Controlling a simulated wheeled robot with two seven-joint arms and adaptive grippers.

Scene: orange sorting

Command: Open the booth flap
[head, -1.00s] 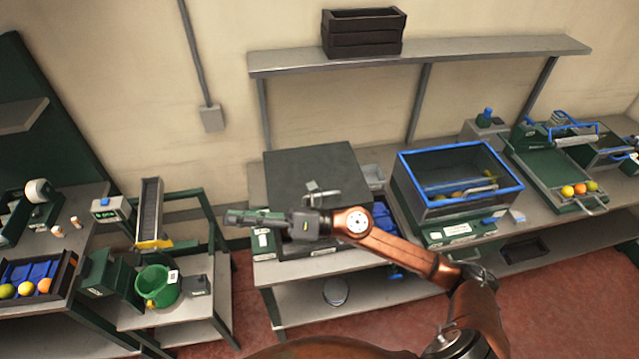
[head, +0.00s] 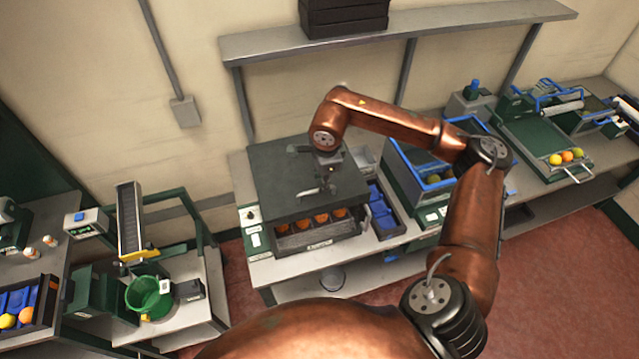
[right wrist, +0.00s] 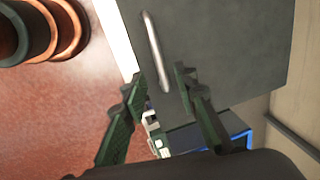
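The booth flap (head: 270,180) is a dark grey panel lying over the booth at the middle of the bench in the head view. Its pale bar handle (right wrist: 152,45) shows in the right wrist view on the grey panel. My right gripper (head: 320,190) is over the flap, close to the handle. In the right wrist view the right gripper (right wrist: 160,76) has its two green fingers apart, one on each side of the handle's near end. I cannot tell whether they touch it. My left gripper is not in view.
A crate of oranges (head: 318,242) shows in the booth's front opening. A blue-lined bin (head: 382,215) and a blue-rimmed box (head: 405,180) stand to its right. A green bucket (head: 149,295) stands to the left. A shelf (head: 450,22) runs above.

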